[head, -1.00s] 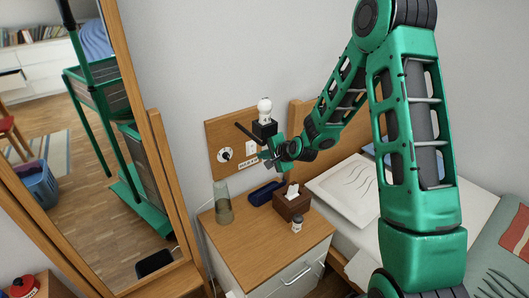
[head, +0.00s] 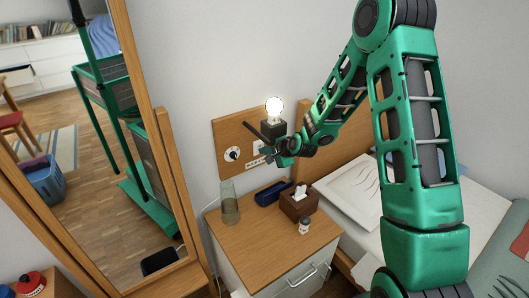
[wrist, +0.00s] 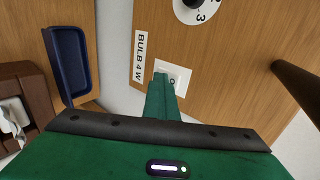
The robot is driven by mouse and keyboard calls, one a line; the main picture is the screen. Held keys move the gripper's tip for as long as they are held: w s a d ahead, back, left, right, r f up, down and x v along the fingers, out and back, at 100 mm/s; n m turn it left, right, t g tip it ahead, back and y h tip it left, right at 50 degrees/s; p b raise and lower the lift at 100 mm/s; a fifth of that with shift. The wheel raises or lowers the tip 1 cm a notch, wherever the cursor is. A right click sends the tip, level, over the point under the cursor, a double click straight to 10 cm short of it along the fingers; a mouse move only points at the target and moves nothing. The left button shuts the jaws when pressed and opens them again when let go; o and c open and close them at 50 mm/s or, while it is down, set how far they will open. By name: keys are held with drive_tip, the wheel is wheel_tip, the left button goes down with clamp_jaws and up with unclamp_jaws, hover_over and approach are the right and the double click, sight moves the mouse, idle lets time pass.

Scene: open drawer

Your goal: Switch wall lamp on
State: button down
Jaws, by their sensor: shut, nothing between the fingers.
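The wall lamp's bulb (head: 274,106) glows bright white above its dark holder (head: 271,129) on a wooden wall board (head: 228,131). A small white switch plate (wrist: 181,74) is on the board, next to a "BULB 4W" label (wrist: 140,56). My gripper (wrist: 161,78) is shut and empty, its green fingertips at the plate and covering part of it. I cannot tell whether they touch the switch. In the head view my gripper (head: 268,155) is in front of the board, below the lamp.
A round white dial (head: 232,154) is on the board, left of the switch. A dark peg (wrist: 297,84) sticks out from it. Below, the nightstand (head: 252,237) holds a glass (head: 229,209), a blue tray (head: 273,192), a tissue box (head: 299,207) and a small jar (head: 304,226).

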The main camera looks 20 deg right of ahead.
drive_tip(key=shift+a+r, duration=0.1)
drive_tip(key=shift+r, duration=0.05)
drive_tip(key=shift+w+r, duration=0.1)
drive_tip(key=shift+r, duration=0.6)
